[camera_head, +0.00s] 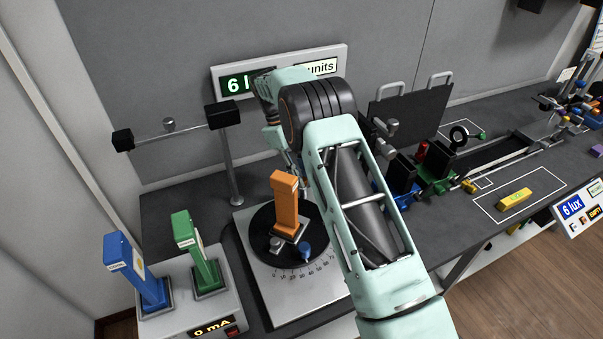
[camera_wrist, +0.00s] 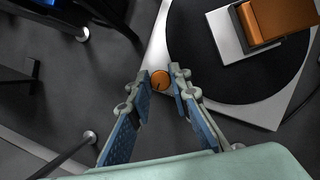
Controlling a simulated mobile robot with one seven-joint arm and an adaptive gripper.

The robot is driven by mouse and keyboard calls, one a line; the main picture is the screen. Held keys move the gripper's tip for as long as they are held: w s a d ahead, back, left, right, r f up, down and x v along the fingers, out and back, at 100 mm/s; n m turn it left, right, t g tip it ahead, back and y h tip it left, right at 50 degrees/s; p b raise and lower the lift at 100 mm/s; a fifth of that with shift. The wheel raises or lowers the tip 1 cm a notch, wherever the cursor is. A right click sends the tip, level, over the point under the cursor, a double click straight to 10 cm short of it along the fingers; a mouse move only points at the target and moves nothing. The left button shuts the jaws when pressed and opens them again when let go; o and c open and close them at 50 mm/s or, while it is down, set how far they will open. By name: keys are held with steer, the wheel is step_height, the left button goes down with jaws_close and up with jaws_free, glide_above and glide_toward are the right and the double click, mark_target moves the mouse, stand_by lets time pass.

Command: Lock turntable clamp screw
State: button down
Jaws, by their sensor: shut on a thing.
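The clamp screw shows in the wrist view as a round orange knob (camera_wrist: 160,80) with a dark line on its top. It sits at a corner of the turntable's pale base plate (camera_wrist: 156,50), beside the black disc (camera_wrist: 195,60). My gripper (camera_wrist: 163,84) has its two blue-padded fingers on either side of the knob and is shut on it. In the head view, my arm hides the knob and most of the gripper. The turntable's black disc (camera_head: 262,222) carries an orange block-shaped post (camera_head: 284,205), with a degree scale along the near edge.
A blue post (camera_head: 140,272) and a green post (camera_head: 197,252) stand on a meter box at the left. A metal stand (camera_head: 231,160) rises behind the turntable. An optical rail with blue and green carriers (camera_head: 437,172) lies right of my arm. A yellow block (camera_head: 515,199) lies farther right.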

steer(key=m+g+y, duration=0.1)
steer(key=m, duration=0.3)
steer(key=shift+w+m, duration=0.1)
steer(key=shift+m, duration=0.2)
steer(key=shift+d+m+g+y, duration=0.15)
steer(key=shift+m+y, duration=0.45)
steer(key=shift+m, duration=0.65)
steer(key=shift+m+g+y, duration=0.25)
steer(key=shift+m+y, duration=0.35)
steer(key=shift+m, duration=0.65)
steer(key=c, duration=1.8)
jaws_free()
steer(key=shift+o, duration=0.2)
steer(key=shift+r, duration=0.1)
step_height(320, 180, up, 10)
